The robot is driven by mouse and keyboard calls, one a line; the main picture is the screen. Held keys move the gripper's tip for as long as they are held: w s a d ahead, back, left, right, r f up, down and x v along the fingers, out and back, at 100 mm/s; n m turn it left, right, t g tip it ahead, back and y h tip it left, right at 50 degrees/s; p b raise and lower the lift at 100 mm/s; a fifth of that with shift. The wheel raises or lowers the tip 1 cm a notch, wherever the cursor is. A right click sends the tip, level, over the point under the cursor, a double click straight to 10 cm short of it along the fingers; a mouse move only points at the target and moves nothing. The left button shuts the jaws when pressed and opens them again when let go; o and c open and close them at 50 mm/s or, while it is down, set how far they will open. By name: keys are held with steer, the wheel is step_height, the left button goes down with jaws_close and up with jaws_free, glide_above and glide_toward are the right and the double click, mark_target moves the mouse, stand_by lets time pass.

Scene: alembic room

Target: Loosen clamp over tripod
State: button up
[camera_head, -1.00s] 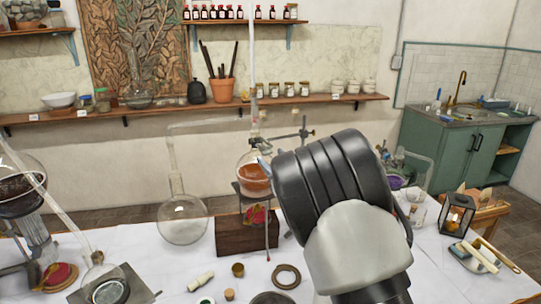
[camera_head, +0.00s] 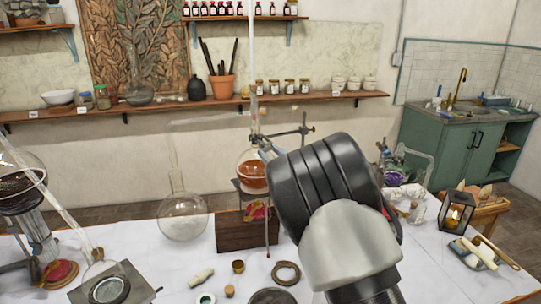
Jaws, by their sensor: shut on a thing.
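A round flask of orange liquid (camera_head: 252,172) sits on the dark tripod (camera_head: 267,232), with a tall glass tube rising from its neck. The clamp (camera_head: 286,133) reaches from an upright rod to the flask's neck, above the tripod. My dark wrist with its pale link fills the middle right and hides most of my gripper. Only a small blue-grey tip of my gripper (camera_head: 268,147) shows, at the clamp by the neck. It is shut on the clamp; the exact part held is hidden.
A wooden block (camera_head: 236,231) stands beside the tripod legs. A clear round flask (camera_head: 182,219) stands to the left. A ring (camera_head: 286,273) and small pieces lie in front. A lantern (camera_head: 456,213) and glassware (camera_head: 400,172) are to the right.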

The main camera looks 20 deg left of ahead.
steer(key=shift+f+b, duration=0.15)
steer(key=shift+b, duration=0.2)
steer(key=n+b, duration=0.6)
steer(key=b, duration=0.1)
steer(key=n+b, duration=0.6)
steer(key=b, duration=0.2)
steer(key=n+b, duration=0.7)
steer(key=shift+w+d+r, duration=0.1)
steer(key=shift+d+r, duration=0.05)
steer(key=shift+r, duration=0.15)
steer(key=n+b, duration=0.2)
steer(key=n, duration=0.1)
steer(key=shift+r+n, duration=0.15)
steer(key=shift+n, duration=0.25)
steer(key=shift+r+n+b, duration=0.15)
steer(key=shift+n+b, duration=0.45)
steer(key=shift+n, duration=0.9)
steer(key=o, duration=1)
